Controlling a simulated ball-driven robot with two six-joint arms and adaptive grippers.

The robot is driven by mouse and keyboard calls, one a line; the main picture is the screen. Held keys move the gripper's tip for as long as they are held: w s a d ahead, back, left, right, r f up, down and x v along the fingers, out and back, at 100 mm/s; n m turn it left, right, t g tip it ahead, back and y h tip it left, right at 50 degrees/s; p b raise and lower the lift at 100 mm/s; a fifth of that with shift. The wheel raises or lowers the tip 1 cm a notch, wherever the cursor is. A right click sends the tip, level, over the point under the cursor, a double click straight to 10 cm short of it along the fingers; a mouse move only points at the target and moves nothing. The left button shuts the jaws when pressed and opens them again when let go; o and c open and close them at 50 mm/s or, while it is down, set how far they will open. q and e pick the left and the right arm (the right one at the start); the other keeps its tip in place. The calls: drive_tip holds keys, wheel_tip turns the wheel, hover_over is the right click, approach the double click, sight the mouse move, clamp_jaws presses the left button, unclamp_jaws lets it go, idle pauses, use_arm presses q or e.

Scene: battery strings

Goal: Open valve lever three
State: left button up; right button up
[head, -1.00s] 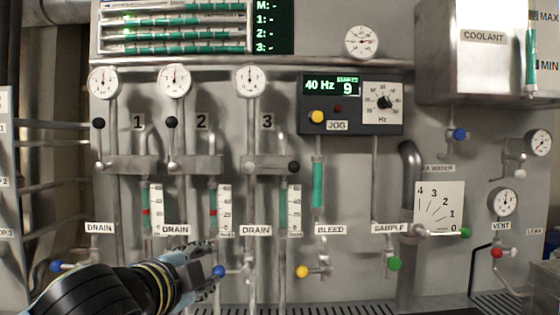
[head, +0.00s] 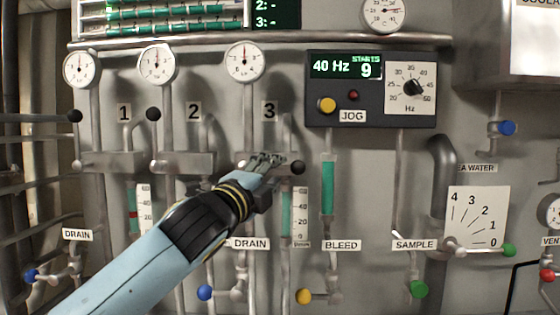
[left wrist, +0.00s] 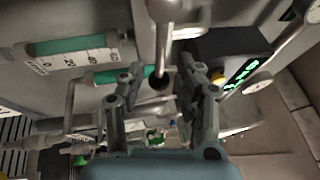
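Valve lever three lies level below the label 3 (head: 269,111), its black knob (head: 298,167) at the right end. My left gripper (head: 268,163) is in front of the lever, just left of the knob, and hides part of the bar. In the left wrist view the gripper (left wrist: 161,84) is open, a finger on either side. The black knob (left wrist: 158,80) shows between the fingers, with a gap to each. I cannot tell how deep it sits between them. My right gripper is not in view.
Levers one and two stand upright, their black knobs (head: 74,116) (head: 153,114) at the top. The jog box (head: 357,88) is up and right of lever three. A green-filled tube (head: 328,186) stands to the right. Blue (head: 205,292) and yellow (head: 304,297) knobs are below.

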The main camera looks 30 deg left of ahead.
sight(278, 169)
use_arm(q)
drive_tip(key=x, duration=0.3)
drive_tip(key=shift+w+r+p, duration=0.1)
drive_tip(key=shift+w+p, duration=0.2)
drive_tip(key=shift+p, duration=0.05)
drive_tip(key=shift+c, duration=1)
drive_tip(key=c, duration=0.5)
drive_tip(key=shift+a, duration=0.1)
clamp_jaws()
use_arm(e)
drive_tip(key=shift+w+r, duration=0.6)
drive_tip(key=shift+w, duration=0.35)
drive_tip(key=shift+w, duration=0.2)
